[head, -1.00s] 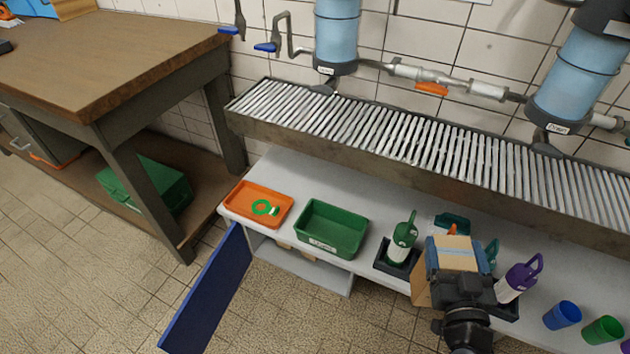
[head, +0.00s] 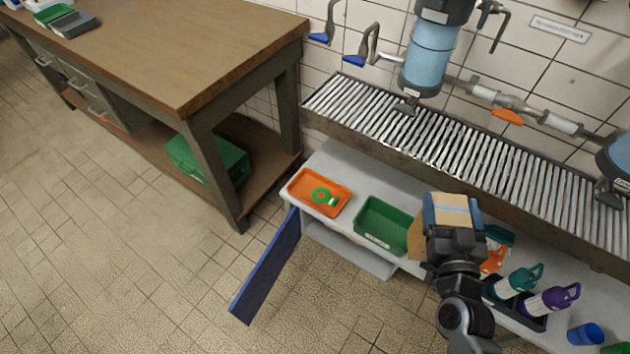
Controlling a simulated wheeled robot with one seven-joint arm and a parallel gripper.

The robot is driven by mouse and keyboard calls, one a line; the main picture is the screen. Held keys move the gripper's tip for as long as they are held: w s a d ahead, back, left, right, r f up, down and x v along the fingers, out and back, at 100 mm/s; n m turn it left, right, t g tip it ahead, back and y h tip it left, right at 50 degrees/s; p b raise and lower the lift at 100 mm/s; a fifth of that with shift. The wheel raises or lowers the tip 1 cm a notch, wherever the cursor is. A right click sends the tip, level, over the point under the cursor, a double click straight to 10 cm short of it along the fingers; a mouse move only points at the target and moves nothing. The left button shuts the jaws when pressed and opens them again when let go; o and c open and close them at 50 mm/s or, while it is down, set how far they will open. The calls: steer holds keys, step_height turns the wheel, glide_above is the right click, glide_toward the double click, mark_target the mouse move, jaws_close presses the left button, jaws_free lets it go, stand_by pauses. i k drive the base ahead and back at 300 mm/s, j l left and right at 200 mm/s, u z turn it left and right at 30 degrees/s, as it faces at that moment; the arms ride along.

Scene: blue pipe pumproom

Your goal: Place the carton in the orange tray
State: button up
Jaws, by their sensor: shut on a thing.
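A green ring with a pale tag (head: 325,197) lies in the tray.
The green bin (head: 369,204) stands between tray and carton. The roller conveyor (head: 430,137) runs above the shelf's back. A teal-handled bottle (head: 516,282), a purple-lidded bottle (head: 553,298) and a blue cup (head: 585,334) are to the right. A blue door panel (head: 268,268) hangs open in front.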

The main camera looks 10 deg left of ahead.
mark_target(304, 187)
steer(key=i+j+u, duration=0.35)
steer(key=j, duration=0.25)
steer(key=i+j+u, duration=0.4)
steer(key=k+j, duration=0.05)
steer(key=j, duration=0.05)
